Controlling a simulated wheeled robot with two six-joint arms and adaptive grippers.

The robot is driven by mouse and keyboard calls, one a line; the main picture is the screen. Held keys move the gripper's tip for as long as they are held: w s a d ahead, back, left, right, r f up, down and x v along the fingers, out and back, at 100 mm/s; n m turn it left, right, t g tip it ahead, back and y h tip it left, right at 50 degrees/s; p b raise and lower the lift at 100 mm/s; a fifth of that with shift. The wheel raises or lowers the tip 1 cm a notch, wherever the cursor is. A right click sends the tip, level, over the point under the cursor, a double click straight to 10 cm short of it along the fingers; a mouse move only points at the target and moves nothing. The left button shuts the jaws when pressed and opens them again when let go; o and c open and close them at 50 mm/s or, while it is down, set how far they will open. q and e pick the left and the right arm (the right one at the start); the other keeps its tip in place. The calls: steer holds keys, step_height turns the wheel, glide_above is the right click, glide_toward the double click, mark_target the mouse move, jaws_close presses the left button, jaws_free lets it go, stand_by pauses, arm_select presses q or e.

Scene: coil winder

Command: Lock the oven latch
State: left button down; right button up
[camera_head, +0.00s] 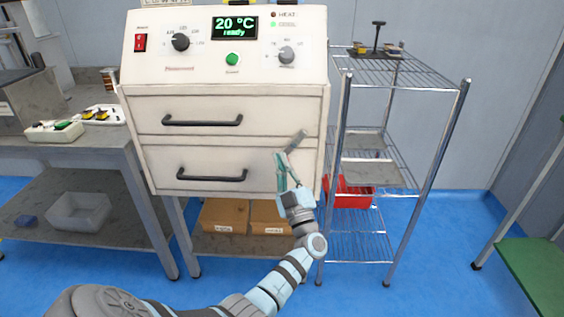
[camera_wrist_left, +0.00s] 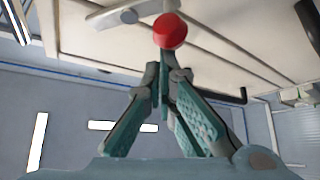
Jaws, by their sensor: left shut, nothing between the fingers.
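The oven (camera_head: 228,60) is a cream cabinet with a control panel on top and two front panels with black bar handles below. A grey latch lever (camera_head: 296,141) sits near its right edge, tilted up to the right. In the left wrist view, a red round knob (camera_wrist_left: 170,31) shows just beyond my fingertips. The knob is not visible in the head view. My left gripper (camera_head: 282,165) is shut and empty, pointing up just below the lever. Its teal fingers also show in the left wrist view (camera_wrist_left: 165,70). I cannot tell whether they touch the knob. My right gripper is out of view.
A wire shelf rack (camera_head: 392,160) with a red bin (camera_head: 349,194) stands close on the right of the oven. A grey workbench (camera_head: 98,151) is at the left. The blue floor (camera_head: 440,270) is clear at the front right.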

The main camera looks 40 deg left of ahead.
arm_select(q)
steer(key=shift+w+d+f+n+g+h, duration=0.1)
steer(key=shift+f+n+g+h, duration=0.1)
steer(key=shift+n+g, duration=0.9)
steer(key=shift+w+d+f+n+g+h, duration=0.15)
steer(key=shift+n+g, duration=0.5)
steer(key=shift+n, duration=0.85)
steer(key=shift+d+f+n+g+h, duration=0.1)
steer(key=shift+f+n+g, duration=0.1)
steer(key=shift+n+g, duration=0.9)
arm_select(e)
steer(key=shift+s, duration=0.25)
arm_select(q)
steer(key=shift+f+n, duration=0.1)
steer(key=shift+n, duration=0.4)
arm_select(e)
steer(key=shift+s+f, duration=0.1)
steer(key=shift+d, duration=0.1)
